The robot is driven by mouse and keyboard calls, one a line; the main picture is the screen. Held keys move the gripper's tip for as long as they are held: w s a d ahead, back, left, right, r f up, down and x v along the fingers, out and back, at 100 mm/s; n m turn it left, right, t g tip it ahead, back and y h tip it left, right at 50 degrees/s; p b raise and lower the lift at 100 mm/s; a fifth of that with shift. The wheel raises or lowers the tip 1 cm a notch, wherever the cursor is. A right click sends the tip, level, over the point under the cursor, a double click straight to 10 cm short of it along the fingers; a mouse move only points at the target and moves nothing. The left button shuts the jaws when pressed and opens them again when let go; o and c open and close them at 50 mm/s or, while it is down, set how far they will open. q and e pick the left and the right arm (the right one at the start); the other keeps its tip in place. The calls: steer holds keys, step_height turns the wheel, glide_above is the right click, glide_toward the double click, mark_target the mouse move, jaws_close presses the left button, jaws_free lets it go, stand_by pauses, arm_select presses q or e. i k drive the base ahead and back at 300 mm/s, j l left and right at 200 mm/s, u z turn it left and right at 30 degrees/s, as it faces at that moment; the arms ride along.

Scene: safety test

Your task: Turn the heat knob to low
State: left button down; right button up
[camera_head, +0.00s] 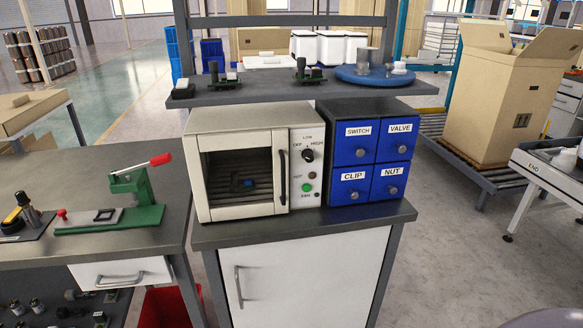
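The heat knob (308,155) is a small black dial on the control panel of a cream oven (240,118). Labels around it read OFF at the left, LOW at the top and HIGH at the right. The knob is too small to tell surely where its pointer stands. Below it are a small dark reddish lamp (312,175) and a green button (307,188). The oven door (282,205) is shut, and a small blue item (248,183) shows on the rack behind the glass. Neither of my grippers is in view.
The oven stands on a grey-topped cabinet (330,228), beside a blue drawer unit (367,152). A shelf (215,95) with parts and a blue turntable (375,76) hangs just above. A green lever press (135,200) stands on the left bench. The floor at right front is clear.

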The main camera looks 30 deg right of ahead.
mark_target(307, 154)
steer(key=i, duration=0.2)
steer(key=i+z, duration=0.1)
steer(key=z, duration=0.25)
steer(key=i+z, duration=0.1)
steer(key=z, duration=0.25)
